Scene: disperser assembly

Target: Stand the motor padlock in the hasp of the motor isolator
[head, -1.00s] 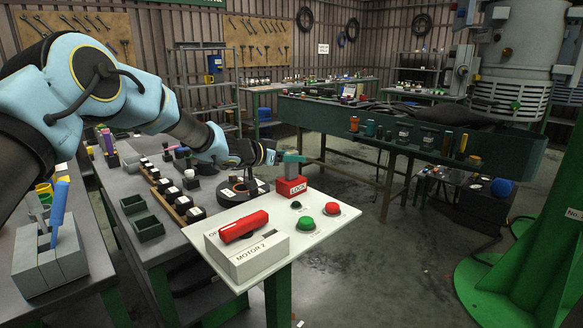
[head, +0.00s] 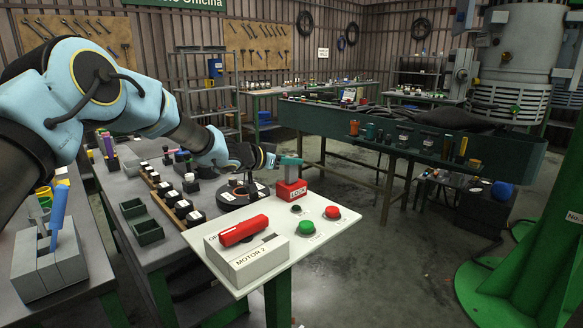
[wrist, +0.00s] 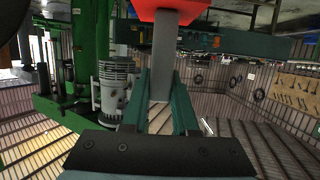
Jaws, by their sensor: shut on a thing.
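The red motor padlock (head: 291,191), marked LOCK, hangs upright at the far edge of the white panel in the head view. My gripper (head: 290,161) is shut on its shackle from above. I cannot tell if its base touches the panel. In the wrist view my gripper's teal fingers (wrist: 163,110) clamp the grey shackle, and the red padlock body (wrist: 165,10) shows at the top edge. The motor isolator (head: 246,257) is a pale box marked MOTOR 2 with a red handle, nearer and left of the padlock. A dark slot (head: 269,238) lies beside the handle; the hasp is not clearly distinguishable.
A green button (head: 306,228), a red button (head: 332,212) and a black button (head: 296,208) stand on the panel near the padlock. A dark round base (head: 238,195) and several black-capped pieces stand on the bench to the left. Floor is open right of the panel.

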